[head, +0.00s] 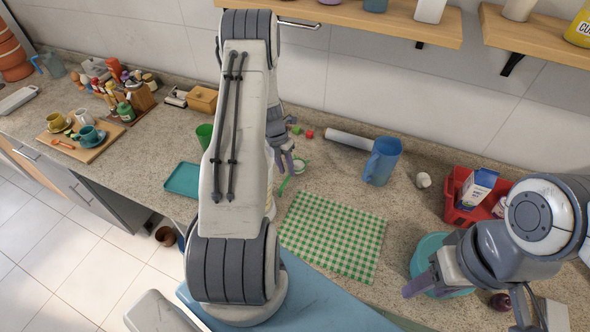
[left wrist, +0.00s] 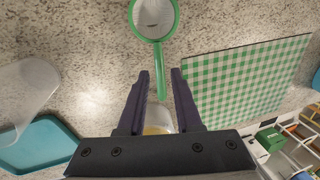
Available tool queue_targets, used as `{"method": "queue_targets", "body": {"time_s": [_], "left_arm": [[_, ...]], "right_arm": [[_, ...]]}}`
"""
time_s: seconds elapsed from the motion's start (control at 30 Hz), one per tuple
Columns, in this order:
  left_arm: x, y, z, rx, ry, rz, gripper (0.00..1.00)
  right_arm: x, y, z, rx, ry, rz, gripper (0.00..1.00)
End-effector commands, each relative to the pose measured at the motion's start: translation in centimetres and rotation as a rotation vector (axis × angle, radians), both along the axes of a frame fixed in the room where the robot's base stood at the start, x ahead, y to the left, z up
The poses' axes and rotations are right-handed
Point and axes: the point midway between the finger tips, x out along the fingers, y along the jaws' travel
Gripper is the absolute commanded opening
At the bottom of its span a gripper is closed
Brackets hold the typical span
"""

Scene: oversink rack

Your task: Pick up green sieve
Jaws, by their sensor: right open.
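The green sieve (left wrist: 153,18) lies on the speckled counter, with its round mesh head at the top of the left wrist view and its green handle (left wrist: 160,75) pointing down toward my left gripper. My left gripper (left wrist: 160,73) is open, and the handle's end shows between its two dark fingertips. I cannot tell how high the fingers are above the handle. In the head view the sieve (head: 298,166) is partly hidden by my left arm, beside the left gripper (head: 284,152). My right gripper (head: 468,300) is open and empty at the lower right, over a teal bowl (head: 426,248).
A green checked cloth (head: 333,236) lies right of the sieve. A blue pitcher (head: 381,161) and a white roll (head: 349,139) are behind it. A teal tray (head: 183,179) and a green cup (head: 204,135) are to the left. A red crate (head: 453,213) stands at right.

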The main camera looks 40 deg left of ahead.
Motion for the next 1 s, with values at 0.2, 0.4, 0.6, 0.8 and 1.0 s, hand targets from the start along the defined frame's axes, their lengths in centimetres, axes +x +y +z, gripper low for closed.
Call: {"method": "queue_targets", "body": {"time_s": [0.2,0.4,0.6,0.8,1.0], "left_arm": [[-0.2,-0.6,-2.6,-0.003,0.004,-0.002,0.33],[0.0,-0.8,-4.3,0.000,0.001,-0.001,0.33],[0.0,-0.8,-4.5,0.000,0.001,-0.002,0.33],[0.0,-0.8,-4.4,0.000,0.001,-0.001,0.00],[0.0,-0.8,-4.4,0.000,0.000,-0.001,0.00]], "right_arm": [[0.0,0.0,2.2,0.000,0.000,0.003,0.50],[0.0,0.0,2.6,0.000,0.000,0.003,0.50],[0.0,0.0,2.5,0.000,0.000,0.003,0.50],[0.0,0.0,2.5,0.000,0.000,0.003,0.50],[0.0,0.0,2.5,0.000,0.000,0.003,0.50]]}}
